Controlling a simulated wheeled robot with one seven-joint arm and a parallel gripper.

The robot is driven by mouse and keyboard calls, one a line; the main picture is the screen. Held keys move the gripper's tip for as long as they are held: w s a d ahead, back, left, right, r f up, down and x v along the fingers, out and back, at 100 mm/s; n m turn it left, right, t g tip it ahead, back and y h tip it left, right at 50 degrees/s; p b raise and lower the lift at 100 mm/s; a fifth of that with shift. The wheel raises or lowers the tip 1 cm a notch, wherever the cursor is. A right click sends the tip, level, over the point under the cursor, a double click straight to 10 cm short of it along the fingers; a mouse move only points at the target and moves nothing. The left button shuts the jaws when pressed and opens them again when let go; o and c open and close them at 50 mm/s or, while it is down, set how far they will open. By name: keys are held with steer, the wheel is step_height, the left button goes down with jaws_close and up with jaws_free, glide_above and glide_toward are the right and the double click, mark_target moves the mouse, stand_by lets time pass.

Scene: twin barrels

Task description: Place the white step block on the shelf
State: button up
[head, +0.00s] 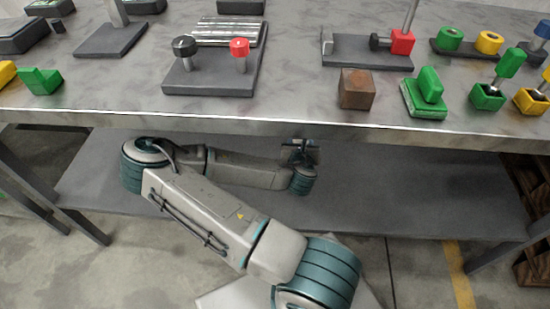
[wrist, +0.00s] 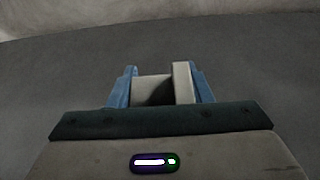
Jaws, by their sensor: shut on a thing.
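My gripper (wrist: 162,80) is shut on the white step block (wrist: 183,84), with a blue finger on each side in the wrist view. The block's lower step is on the left and its taller part on the right. In the head view my gripper (head: 299,148) is under the tabletop, over the grey lower shelf (head: 400,195). The block cannot be made out there. The shelf surface (wrist: 260,75) fills most of the wrist view around the block. Whether the block touches the shelf, I cannot tell.
The tabletop's front edge (head: 330,128) runs above my forearm. A brown cube (head: 356,90), a green block (head: 424,93) and a black base with red and black knobs (head: 212,70) stand on top. The visible shelf to the right is clear. Table legs stand at both sides.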

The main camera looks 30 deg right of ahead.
steer(key=b, duration=0.4)
glide_above(273, 155)
steer(key=s, duration=0.2)
steer(key=f, duration=0.3)
steer(key=a+f, duration=0.1)
steer(key=f, duration=0.1)
steer(key=shift+w+f, duration=0.2)
steer(key=shift+f, duration=0.1)
steer(key=shift+d+f+b, duration=0.1)
steer(key=shift+f+b, duration=1.2)
steer(key=shift+f, duration=0.65)
steer(key=shift+f, duration=0.15)
steer(key=o, duration=1.4)
steer(key=shift+c, duration=0.2)
